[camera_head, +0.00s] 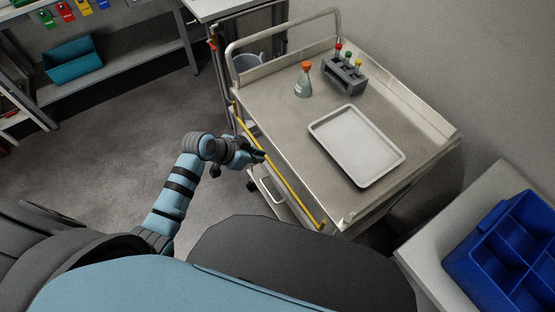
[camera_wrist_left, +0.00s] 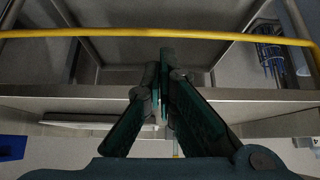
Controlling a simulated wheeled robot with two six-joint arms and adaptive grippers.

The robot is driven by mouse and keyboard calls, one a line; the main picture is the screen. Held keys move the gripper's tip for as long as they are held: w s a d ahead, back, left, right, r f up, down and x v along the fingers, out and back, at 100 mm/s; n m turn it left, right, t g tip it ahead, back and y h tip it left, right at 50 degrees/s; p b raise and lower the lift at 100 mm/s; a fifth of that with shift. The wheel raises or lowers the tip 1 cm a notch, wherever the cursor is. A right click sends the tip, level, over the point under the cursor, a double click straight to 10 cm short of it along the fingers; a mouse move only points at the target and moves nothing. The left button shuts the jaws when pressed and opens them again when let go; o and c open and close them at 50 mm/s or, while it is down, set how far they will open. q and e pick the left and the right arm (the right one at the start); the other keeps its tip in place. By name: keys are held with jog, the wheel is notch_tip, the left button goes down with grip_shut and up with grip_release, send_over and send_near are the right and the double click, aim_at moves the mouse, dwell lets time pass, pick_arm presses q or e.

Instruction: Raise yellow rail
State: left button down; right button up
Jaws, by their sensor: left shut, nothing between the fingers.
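The yellow rail (camera_head: 291,189) is a thin bar along the near left side of the metal cart (camera_head: 285,128). My left gripper (camera_head: 261,156) is at about the middle of the rail, with its fingers pointing at the cart side. In the left wrist view the rail (camera_wrist_left: 100,33) runs across the top of the picture. The dark green fingers (camera_wrist_left: 166,62) are closed together with nothing between them, and their tips end just below the rail in that picture. I cannot tell whether they touch it. My right gripper is not in view.
On the cart top are a grey-white tray (camera_head: 355,146), an orange-capped flask (camera_head: 303,80) and a tube rack (camera_head: 344,76). A blue compartment box (camera_head: 510,255) is at the right. A shelf with a teal bin (camera_head: 72,62) is at the upper left. Open floor lies left of the cart.

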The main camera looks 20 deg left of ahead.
pick_arm(q)
jog(key=d+r+b+x, duration=0.1)
jog(key=b+x, duration=0.2)
jog(key=x, duration=0.6)
jog(key=shift+w+f, duration=0.2)
jog(key=shift+w, duration=0.2)
